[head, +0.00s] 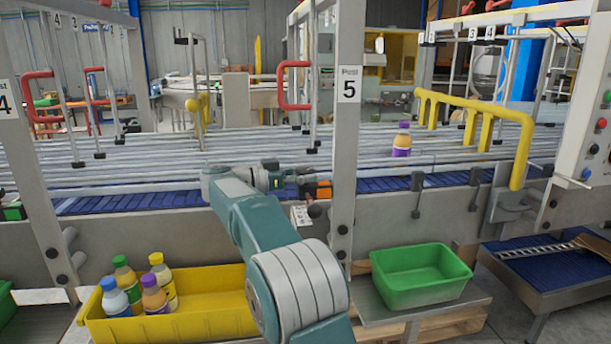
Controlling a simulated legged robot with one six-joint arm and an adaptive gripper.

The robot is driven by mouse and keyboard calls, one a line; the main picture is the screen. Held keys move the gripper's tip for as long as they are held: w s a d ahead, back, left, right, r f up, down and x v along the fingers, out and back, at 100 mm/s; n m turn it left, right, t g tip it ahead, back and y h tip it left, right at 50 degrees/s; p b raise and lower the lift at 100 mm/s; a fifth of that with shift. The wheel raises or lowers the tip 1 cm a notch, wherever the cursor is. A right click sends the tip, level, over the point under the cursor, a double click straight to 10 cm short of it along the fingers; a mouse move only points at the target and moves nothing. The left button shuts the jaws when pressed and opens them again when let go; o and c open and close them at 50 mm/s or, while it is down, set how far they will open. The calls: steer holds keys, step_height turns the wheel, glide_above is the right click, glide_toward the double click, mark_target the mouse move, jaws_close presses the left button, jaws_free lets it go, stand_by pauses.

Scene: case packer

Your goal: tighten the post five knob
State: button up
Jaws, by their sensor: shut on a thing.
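Post 5 (347,150) is a grey upright with a white "Post 5" label (348,85), right of centre in the head view. My gripper (294,178) is at the left side of this post, just above the conveyor's front edge. It is shut on what looks like the post five knob; the knob is mostly hidden by the fingers. An orange and black box (317,190) is just right of and below the fingers. A dark round knob (315,211) is below it, beside a small white tag (301,216).
A yellow crate (205,315) with several bottles is at lower left. A green bin (420,288) stands right of my arm. A yellow guard rail (480,102) is at right.

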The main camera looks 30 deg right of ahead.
steer(key=shift+w+m+g+y, duration=0.1)
steer(key=shift+m+g+y, duration=0.3)
steer(key=shift+m+g, duration=1)
steer(key=shift+g+y, duration=0.3)
steer(key=shift+g, duration=0.6)
steer(key=shift+r, duration=0.1)
steer(key=o, duration=1.1)
steer(key=shift+o, duration=0.2)
steer(key=shift+n+t, duration=0.3)
steer(key=shift+t, duration=0.3)
